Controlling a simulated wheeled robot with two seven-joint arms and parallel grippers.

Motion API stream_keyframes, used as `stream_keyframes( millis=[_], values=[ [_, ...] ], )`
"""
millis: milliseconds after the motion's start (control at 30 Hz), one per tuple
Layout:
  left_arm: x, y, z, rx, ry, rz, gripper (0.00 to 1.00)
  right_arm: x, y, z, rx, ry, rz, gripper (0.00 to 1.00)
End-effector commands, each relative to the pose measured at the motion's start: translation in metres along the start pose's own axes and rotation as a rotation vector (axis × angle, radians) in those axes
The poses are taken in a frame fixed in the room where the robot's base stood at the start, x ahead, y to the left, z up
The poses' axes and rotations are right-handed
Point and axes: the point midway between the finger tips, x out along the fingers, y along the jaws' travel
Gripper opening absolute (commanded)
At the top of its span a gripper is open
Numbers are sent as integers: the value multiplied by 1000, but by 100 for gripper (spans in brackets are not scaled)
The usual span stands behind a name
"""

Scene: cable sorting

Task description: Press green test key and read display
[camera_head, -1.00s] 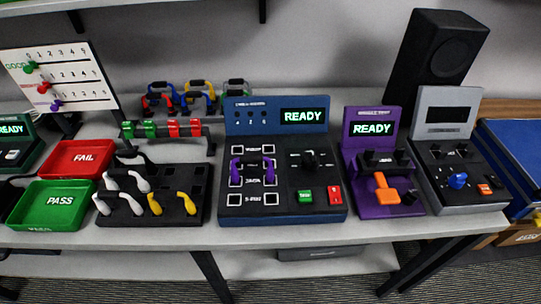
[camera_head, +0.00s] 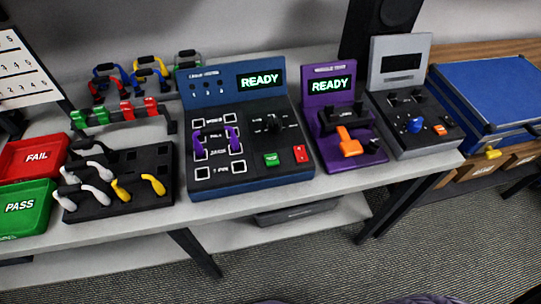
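The blue tester (camera_head: 240,135) stands on the grey bench, and its display (camera_head: 260,80) reads READY in green. Its green key (camera_head: 270,159) is at the lower right of the panel, left of a red key (camera_head: 300,153). A black knob (camera_head: 271,124) sits above the keys. A purple cable piece (camera_head: 197,142) and another purple one (camera_head: 232,137) stand at the sockets on the panel's left side. Neither of my grippers is in view.
A purple tester (camera_head: 330,84) also reads READY; a grey tester (camera_head: 400,62) has a dark display. At left are a red FAIL tray (camera_head: 38,155), a green PASS tray (camera_head: 22,208) and a black rack (camera_head: 140,190) of white and yellow cables. A blue case (camera_head: 500,90) is at right.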

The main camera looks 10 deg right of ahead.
Motion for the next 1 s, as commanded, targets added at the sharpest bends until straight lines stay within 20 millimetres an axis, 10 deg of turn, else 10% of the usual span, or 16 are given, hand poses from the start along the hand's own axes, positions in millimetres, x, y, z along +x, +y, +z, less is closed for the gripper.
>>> stream_keyframes(
  millis=[400, 1000],
  values=[
    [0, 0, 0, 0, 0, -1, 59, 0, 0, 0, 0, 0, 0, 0],
    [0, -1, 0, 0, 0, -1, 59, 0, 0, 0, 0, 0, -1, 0]
  ],
)
